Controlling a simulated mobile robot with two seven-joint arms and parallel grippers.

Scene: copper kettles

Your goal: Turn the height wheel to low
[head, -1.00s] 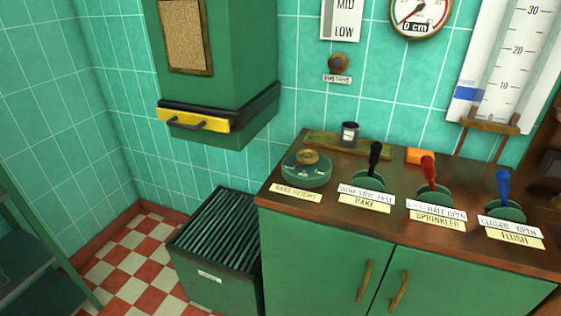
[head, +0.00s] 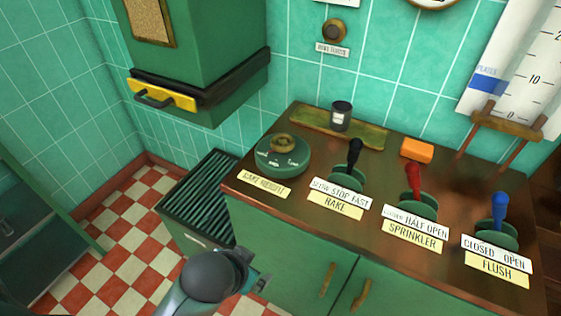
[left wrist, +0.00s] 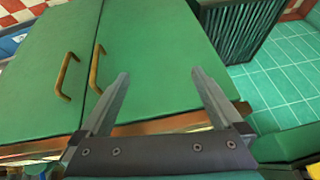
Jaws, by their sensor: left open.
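The height wheel (head: 282,156) is a round green dial with a brass knob on top. It sits at the left end of the brown counter, behind a yellow label (head: 264,184) whose blurred text seems to end in "HEIGHT". My left gripper (left wrist: 165,92) is open and empty in the left wrist view, with the green cabinet doors beyond its fingers. In the head view my left arm comes in at the bottom, below and in front of the wheel and apart from it. The wheel is not in the left wrist view. My right gripper is not in view.
Beside the wheel stand the black rake lever (head: 354,155), red sprinkler lever (head: 414,180) and blue flush lever (head: 499,210). A dark cup (head: 341,115) and an orange block (head: 417,150) are behind them. A slatted green box (head: 205,190) stands left of the cabinet.

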